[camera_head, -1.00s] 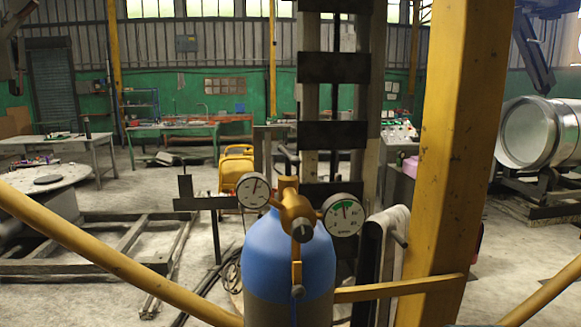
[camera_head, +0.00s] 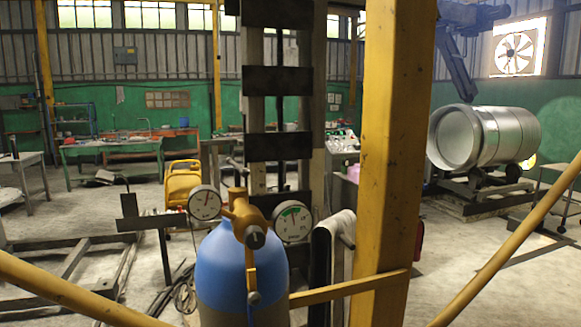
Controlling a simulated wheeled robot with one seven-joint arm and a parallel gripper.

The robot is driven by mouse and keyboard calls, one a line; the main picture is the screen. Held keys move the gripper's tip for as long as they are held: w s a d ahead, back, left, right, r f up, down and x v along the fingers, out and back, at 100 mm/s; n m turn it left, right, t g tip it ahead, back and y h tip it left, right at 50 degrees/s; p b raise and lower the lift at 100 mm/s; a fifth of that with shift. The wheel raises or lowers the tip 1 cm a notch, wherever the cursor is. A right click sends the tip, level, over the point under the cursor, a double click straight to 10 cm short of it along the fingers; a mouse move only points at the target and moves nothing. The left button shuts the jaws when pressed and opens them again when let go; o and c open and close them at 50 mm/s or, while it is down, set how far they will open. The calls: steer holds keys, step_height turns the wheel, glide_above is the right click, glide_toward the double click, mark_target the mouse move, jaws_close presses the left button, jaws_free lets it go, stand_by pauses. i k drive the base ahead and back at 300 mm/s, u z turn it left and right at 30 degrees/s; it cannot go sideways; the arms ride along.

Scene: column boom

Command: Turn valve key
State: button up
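A gas cylinder (camera_head: 240,275) with a blue top and a duller lower part stands upright at the bottom centre. A brass-yellow valve body (camera_head: 243,212) sits on its top. A dark round knob (camera_head: 255,238) faces me on the valve. A thin yellow bar (camera_head: 251,268) hangs straight down below the knob, with a dark round end (camera_head: 254,298); I cannot tell whether this bar is the valve key. A white gauge (camera_head: 204,202) is on the left of the valve, and a green-marked gauge (camera_head: 291,221) is on the right. My gripper is not in view.
A thick yellow post (camera_head: 392,150) rises right of the cylinder. Slanted yellow rails (camera_head: 70,295) cross the lower left and lower right (camera_head: 515,235). A dark-barred column (camera_head: 278,90) stands behind. A metal drum (camera_head: 485,136) rests at the right. Open floor lies beyond.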

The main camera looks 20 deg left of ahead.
mark_target(237, 176)
steer(key=z, duration=0.1)
steer(key=i, duration=0.65)
steer(key=u, duration=1.55)
